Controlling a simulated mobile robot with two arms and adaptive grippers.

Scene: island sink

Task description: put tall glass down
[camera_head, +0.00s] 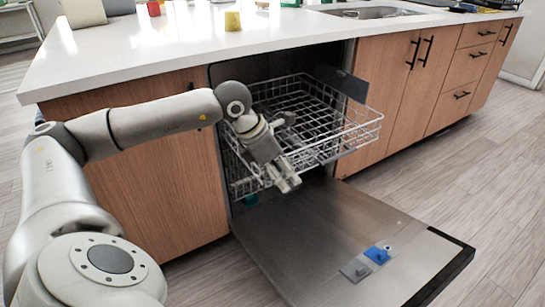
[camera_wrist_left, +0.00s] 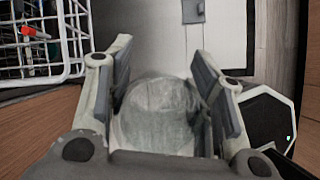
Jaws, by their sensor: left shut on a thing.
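My left gripper (camera_head: 287,183) is in front of the upper dishwasher rack (camera_head: 345,140), low beside its left front part and above the open door. In the left wrist view the fingers stand on both sides of a translucent grey tall glass (camera_wrist_left: 158,112), and the gripper is shut on it. I look at its rounded end, and its lower part is hidden by the gripper body. In the head view I cannot make the glass out. The rack also shows at the upper left of the left wrist view (camera_wrist_left: 62,45). My right gripper is in neither view.
The dishwasher door (camera_head: 330,235) is folded down, with a blue-and-grey dispenser (camera_head: 376,255) on it. The white countertop (camera_head: 150,50) overhangs above, with a yellow cup (camera_head: 232,21) and a red cup (camera_head: 154,8). Wooden cabinets (camera_head: 385,85) flank the opening. Floor at right is clear.

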